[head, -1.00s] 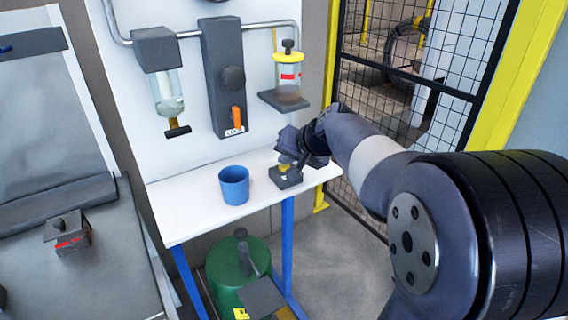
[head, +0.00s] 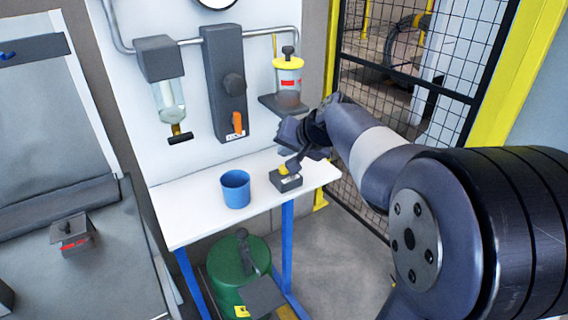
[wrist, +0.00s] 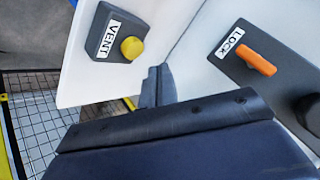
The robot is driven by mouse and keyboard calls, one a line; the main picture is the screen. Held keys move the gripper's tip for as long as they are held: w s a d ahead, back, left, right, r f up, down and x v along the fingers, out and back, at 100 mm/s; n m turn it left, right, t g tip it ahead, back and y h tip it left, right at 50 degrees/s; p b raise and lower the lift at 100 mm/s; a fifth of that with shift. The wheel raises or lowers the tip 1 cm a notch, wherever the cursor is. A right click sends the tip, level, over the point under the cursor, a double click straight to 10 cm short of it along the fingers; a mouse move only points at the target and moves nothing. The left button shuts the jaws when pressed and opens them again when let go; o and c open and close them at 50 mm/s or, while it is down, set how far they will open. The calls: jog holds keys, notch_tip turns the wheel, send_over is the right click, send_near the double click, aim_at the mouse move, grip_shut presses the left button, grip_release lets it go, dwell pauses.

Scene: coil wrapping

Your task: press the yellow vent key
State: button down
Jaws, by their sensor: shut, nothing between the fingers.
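The yellow vent key (head: 284,170) is a round button on a small dark box (head: 290,183) on the white bench, near its right end. In the wrist view the yellow key (wrist: 132,48) stands beside a white VENT label on the box (wrist: 102,30). My gripper (head: 295,163) is just above the box, with its fingers pointing down. In the wrist view my gripper (wrist: 158,82) is shut and empty, and its tips show below and right of the key with a gap between them in the picture.
A blue cup (head: 235,190) stands on the white bench (head: 185,213), left of the box. An orange LOCK handle (head: 238,123) is on the panel behind; a yellow-topped jar (head: 288,75) sits on a shelf above. A green drum (head: 225,275) is below.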

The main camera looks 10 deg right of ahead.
notch_tip(320, 180, up, 3)
jog(key=shift+r+p, duration=0.2)
jog(key=shift+p, duration=0.8)
jog(key=shift+f, duration=0.1)
